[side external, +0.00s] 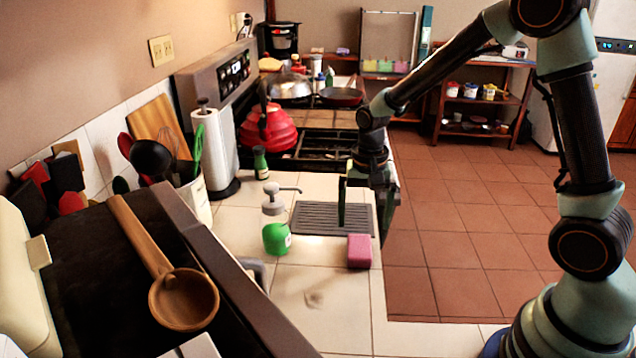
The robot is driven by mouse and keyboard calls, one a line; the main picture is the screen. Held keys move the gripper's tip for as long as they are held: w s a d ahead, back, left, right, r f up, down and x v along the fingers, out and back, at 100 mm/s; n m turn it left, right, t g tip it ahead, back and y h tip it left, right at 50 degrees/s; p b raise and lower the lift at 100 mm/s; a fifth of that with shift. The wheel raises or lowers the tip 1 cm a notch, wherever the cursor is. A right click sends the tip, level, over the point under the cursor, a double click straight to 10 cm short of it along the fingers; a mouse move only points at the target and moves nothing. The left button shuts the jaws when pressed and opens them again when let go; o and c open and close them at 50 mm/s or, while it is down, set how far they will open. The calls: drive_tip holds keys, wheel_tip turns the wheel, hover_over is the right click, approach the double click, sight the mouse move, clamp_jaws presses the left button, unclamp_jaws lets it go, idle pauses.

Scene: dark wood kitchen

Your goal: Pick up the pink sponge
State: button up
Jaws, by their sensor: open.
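The pink sponge (359,251) stands on the tiled counter near its right edge, at the front right corner of a grey ribbed drying mat (311,217). My gripper (362,205) points down above the right part of the mat, behind the sponge in the picture and apart from it. Its jaws are open, with one green finger on the left and another on the right. I see nothing between them. The sponge is fully in view.
A green soap bottle with a pump (276,222) stands left of the sponge. A paper towel roll (214,152), a small green bottle (260,163) and a red kettle (269,128) are further back. The counter (340,310) in front of the sponge is clear.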

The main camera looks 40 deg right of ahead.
sight(359, 245)
drive_tip(key=shift+w+f, duration=0.2)
drive_tip(key=shift+f, duration=3.4)
drive_tip(key=c, duration=1.5)
drive_tip(key=shift+r, duration=0.15)
wheel_tip(359, 245, up, 20)
drive_tip(key=shift+f, duration=0.1)
